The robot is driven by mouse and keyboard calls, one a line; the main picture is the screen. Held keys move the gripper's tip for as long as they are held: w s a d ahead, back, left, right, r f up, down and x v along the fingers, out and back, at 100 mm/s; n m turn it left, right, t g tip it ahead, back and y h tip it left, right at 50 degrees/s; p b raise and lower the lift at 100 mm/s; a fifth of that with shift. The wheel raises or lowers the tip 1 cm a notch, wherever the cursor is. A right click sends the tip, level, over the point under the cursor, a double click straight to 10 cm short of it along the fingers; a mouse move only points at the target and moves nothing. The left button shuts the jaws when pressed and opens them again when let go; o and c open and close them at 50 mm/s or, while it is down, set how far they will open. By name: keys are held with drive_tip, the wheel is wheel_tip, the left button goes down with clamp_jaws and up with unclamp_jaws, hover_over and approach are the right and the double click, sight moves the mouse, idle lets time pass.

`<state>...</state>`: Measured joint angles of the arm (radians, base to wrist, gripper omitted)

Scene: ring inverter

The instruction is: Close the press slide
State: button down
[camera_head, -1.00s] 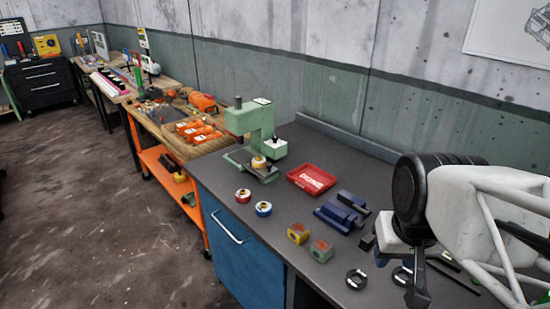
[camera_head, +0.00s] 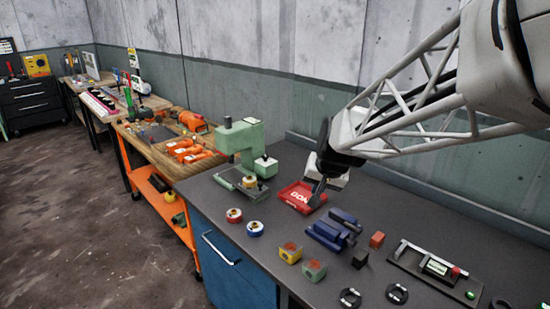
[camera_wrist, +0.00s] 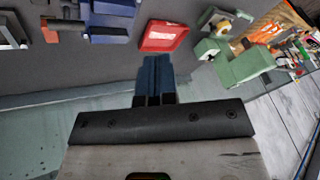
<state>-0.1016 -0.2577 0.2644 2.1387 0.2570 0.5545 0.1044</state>
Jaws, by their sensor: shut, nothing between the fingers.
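The green press (camera_head: 240,145) stands at the back left of the grey workbench. Its low slide plate (camera_head: 233,181) extends from the base toward the front left. A yellow-and-white ring (camera_head: 250,182) sits on it, near the press head (camera_head: 265,166). How far the slide is out is hard to tell. My gripper (camera_head: 318,196) is shut and empty, pointing down over the red tray, to the right of the press and apart from it. In the wrist view my fingers (camera_wrist: 154,72) are together, and the press (camera_wrist: 248,65) shows at the upper right.
The red tray (camera_head: 290,193) lies below my gripper. Blue blocks (camera_head: 333,232), two rings (camera_head: 234,215), a yellow block (camera_head: 290,253) and a green block (camera_head: 314,270) stand in front. A black fixture (camera_head: 425,272) is at right. The wall (camera_head: 310,100) closes off the back.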

drive_tip(key=w+a+f+m, duration=0.1)
drive_tip(key=w+a+f, duration=0.2)
drive_tip(key=w, duration=0.4)
drive_tip(key=w+a+f+t, duration=0.1)
drive_tip(key=w+a+f, duration=0.2)
drive_tip(key=w, duration=0.4)
drive_tip(key=w+a+f+m+t, duration=0.1)
drive_tip(key=w+a+f, duration=0.2)
drive_tip(key=w, duration=0.4)
drive_tip(key=shift+w+f+m, duration=0.25)
drive_tip(key=shift+f+m, duration=0.05)
drive_tip(key=shift+f, duration=0.6)
drive_tip(key=shift+w+f, duration=0.1)
drive_tip(key=shift+f, duration=0.05)
approach(263, 190)
drive_tip(key=d+f, duration=0.3)
drive_tip(key=shift+w+f, duration=0.15)
drive_tip(key=shift+w, duration=0.15)
drive_tip(key=shift+w+a+f, duration=0.1)
drive_tip(key=shift+w+f, duration=0.15)
drive_tip(key=shift+w+a+r, duration=0.1)
drive_tip(key=shift+w+a, duration=0.35)
drive_tip(key=shift+a, duration=0.35)
drive_tip(key=shift+w+a, duration=0.45)
drive_tip(key=shift+a, duration=0.35)
